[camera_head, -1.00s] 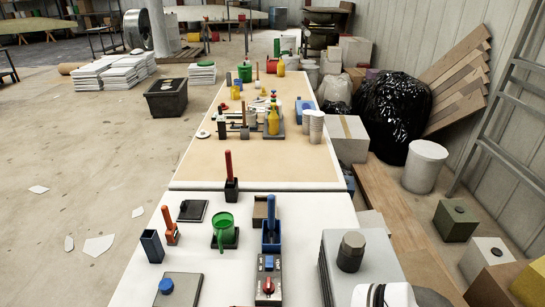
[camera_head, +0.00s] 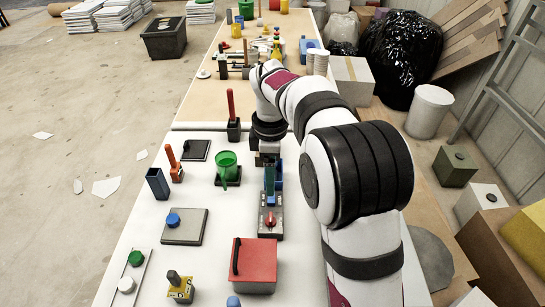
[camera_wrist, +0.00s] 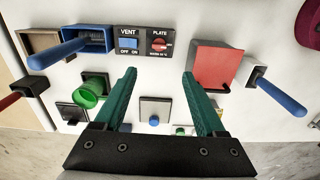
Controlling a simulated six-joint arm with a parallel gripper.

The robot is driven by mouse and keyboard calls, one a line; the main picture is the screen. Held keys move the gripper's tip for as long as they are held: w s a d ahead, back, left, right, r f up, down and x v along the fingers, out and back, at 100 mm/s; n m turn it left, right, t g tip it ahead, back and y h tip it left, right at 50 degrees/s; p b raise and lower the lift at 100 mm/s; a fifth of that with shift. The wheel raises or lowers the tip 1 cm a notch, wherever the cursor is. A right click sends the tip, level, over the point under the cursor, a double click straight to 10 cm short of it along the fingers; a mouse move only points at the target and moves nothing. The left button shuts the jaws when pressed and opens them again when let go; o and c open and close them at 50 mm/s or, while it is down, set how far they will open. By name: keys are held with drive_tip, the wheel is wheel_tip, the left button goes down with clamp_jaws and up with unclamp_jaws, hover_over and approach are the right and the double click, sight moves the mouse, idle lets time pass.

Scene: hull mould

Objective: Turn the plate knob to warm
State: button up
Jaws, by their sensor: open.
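The control panel (camera_wrist: 143,41) is dark, with a blue switch (camera_wrist: 129,42) under VENT and a round red plate knob (camera_wrist: 159,44) under PLATE. Small lettering below the knob and its setting are hard to read. In the head view the red knob (camera_head: 270,221) sits at the near part of the panel (camera_head: 263,233). My gripper (camera_wrist: 159,72) is open, with two green fingers spread apart and nothing between them. In the wrist view the knob shows beyond the fingertips, between their lines. In the head view my gripper (camera_head: 269,182) points down over the far part of the panel, partly hidden by the arm.
A red box (camera_head: 254,266) stands close in front of the panel. A blue bin (camera_wrist: 92,38) with a blue handle adjoins the panel. A green cup (camera_head: 227,166) and a grey plate with a blue cap (camera_head: 184,228) stand to the left.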

sight(271, 216)
wheel_tip(271, 216, down, 16)
drive_tip(key=shift+w+r, duration=0.1)
clamp_jaws()
idle(0.4)
